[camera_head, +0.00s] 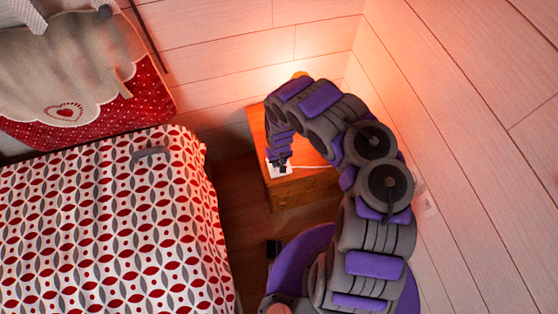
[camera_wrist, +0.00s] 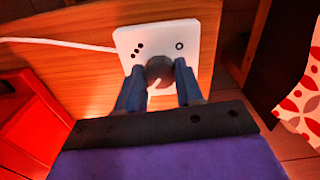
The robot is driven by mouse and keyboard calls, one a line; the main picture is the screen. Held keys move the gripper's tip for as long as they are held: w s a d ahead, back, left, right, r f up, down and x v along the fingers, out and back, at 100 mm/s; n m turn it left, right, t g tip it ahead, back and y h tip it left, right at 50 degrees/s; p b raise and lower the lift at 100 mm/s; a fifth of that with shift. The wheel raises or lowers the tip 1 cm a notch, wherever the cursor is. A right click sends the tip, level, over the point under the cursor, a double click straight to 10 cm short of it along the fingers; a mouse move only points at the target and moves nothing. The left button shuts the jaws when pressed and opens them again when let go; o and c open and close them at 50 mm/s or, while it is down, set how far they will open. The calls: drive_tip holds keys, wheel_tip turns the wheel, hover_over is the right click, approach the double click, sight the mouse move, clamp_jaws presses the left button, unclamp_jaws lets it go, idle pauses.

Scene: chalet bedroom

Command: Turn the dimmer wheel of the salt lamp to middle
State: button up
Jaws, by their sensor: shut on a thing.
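The dimmer is a white square plate (camera_wrist: 183,37) with a round grey dimmer wheel (camera_wrist: 159,69) at its lower edge. One side of the plate has several black dots, the other a small ring. A light mark on the wheel points toward the lower left in the wrist view. My gripper (camera_wrist: 160,83) is shut on the wheel, one blue finger on each side. In the head view the plate (camera_head: 279,169) lies at the front left corner of the nightstand, under my gripper (camera_head: 280,163). The salt lamp (camera_head: 299,75) glows behind my arm, mostly hidden.
The wooden nightstand (camera_head: 299,188) stands in the corner by pale plank walls. A white cord (camera_wrist: 60,42) runs from the plate. A bed with a red, grey and white patterned cover (camera_head: 110,225) is at left. A red object (camera_wrist: 35,120) lies at left in the wrist view.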

drive_tip(key=shift+m, duration=0.4)
drive_tip(key=o, duration=1)
drive_tip(key=shift+o, duration=0.2)
drive_tip(key=shift+r, duration=0.1)
wheel_tip(320, 180, up, 17)
drive_tip(key=p, duration=1.1)
drive_tip(key=shift+a, duration=0.15)
drive_tip(key=shift+w, duration=0.1)
